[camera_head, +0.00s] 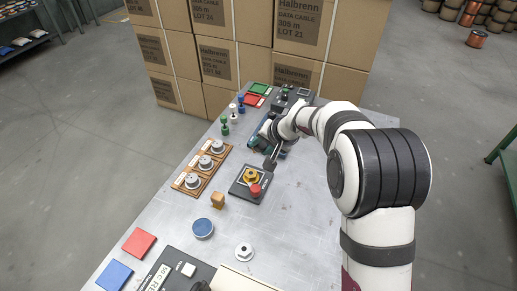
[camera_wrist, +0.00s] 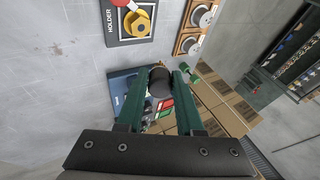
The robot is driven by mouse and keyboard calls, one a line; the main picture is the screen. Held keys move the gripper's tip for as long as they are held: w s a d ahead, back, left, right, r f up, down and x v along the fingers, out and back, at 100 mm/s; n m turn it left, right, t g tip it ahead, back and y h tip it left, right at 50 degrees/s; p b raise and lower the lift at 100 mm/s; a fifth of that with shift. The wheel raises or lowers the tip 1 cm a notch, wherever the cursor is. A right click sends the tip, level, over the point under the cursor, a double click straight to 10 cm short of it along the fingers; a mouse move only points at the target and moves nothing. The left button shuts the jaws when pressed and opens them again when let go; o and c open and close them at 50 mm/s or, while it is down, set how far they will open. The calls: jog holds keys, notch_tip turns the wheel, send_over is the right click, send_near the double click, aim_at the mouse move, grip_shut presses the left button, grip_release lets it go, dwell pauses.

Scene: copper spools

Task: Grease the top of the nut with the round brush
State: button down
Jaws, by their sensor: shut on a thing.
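My gripper (camera_wrist: 162,74) has green fingers shut on a dark cylindrical thing (camera_wrist: 160,84), which appears to be the round brush. Its bristles cannot be made out. In the head view my gripper (camera_head: 273,152) hangs over the table, just behind and right of the nut. The gold nut (camera_head: 250,175) sits on a dark plate marked HOLDER (camera_head: 240,188). A red round knob (camera_head: 255,190) is in front of it. In the wrist view the nut (camera_wrist: 137,24) is at the top, apart from the held thing, with the red knob (camera_wrist: 121,2) beside it.
A wooden rack (camera_head: 203,170) with several grey round pieces lies left of the holder. A wooden block (camera_head: 217,200), a blue disc (camera_head: 203,228) and a grey flanged piece (camera_head: 244,252) stand in front. The table's right front (camera_head: 310,220) is clear. Cartons (camera_head: 240,60) stand behind.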

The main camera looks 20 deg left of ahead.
jog(key=shift+f, duration=3.5)
jog(key=shift+f, duration=0.6)
jog(key=shift+s+a, duration=0.25)
jog(key=shift+s, duration=0.4)
jog(key=shift+s+a, duration=0.25)
jog(key=shift+s, duration=0.35)
jog(key=shift+s+a, duration=0.25)
jog(key=shift+s, duration=0.4)
jog(key=shift+w+d, duration=0.25)
jog(key=shift+w, duration=0.4)
jog(key=shift+w+d, duration=0.3)
jog(key=shift+w, duration=0.3)
jog(key=shift+w+d, duration=0.25)
jog(key=shift+w, duration=0.4)
jog(key=shift+r, duration=3)
jog(key=shift+r, duration=0.1)
